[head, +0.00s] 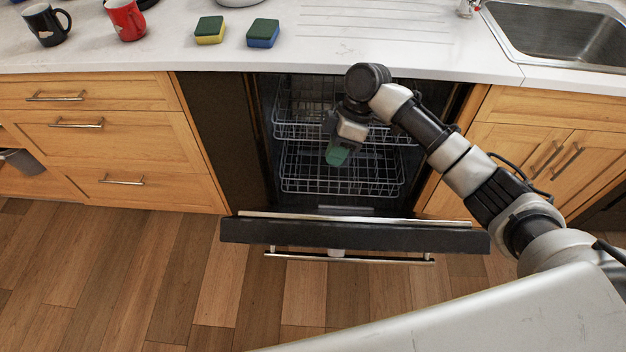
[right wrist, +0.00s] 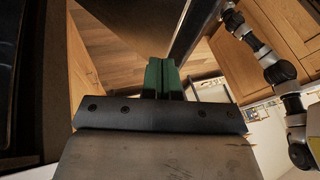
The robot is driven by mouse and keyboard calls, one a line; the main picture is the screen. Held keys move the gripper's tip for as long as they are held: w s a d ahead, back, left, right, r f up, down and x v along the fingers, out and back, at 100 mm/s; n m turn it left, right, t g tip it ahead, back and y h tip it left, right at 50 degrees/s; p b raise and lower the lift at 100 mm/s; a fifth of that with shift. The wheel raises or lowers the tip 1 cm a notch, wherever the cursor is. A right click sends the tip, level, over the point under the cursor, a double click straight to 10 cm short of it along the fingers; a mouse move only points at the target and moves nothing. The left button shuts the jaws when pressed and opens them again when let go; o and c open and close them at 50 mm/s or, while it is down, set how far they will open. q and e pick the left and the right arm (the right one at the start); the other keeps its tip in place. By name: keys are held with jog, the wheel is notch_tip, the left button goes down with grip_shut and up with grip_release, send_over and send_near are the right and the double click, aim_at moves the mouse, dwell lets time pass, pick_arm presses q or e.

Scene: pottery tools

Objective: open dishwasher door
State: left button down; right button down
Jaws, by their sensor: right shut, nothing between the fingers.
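The dishwasher door (head: 350,234) is swung down and outward from the opening under the counter. A metal bar handle (head: 350,258) runs along its outer side. Two wire racks show inside the dishwasher, an upper rack (head: 300,128) and a lower rack (head: 310,178). My right gripper (head: 337,156), with green fingers, is in front of the racks, above and behind the door's top edge. In the right wrist view its green fingers (right wrist: 162,78) are together with nothing between them. Whether it touches the door cannot be told. My left gripper is not in view.
Wooden drawers (head: 120,150) stand left of the dishwasher, and wooden cabinet doors (head: 545,150) stand right. On the white counter (head: 330,50) are two mugs, two sponges (head: 262,33) and a sink (head: 560,30). The wooden floor (head: 150,270) in front is clear.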

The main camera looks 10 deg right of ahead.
send_near(314, 221)
notch_tip(314, 221, down, 3)
jog(key=w+a, duration=0.2)
jog(key=shift+s+a+f+p, duration=0.15)
jog(key=shift+s+f+p, duration=0.05)
jog(key=shift+s+f, duration=0.55)
jog(key=shift+s+a+f+p, duration=0.15)
jog(key=shift+s+f, duration=0.35)
jog(key=shift+s, duration=0.4)
jog(key=shift+s+f, duration=0.1)
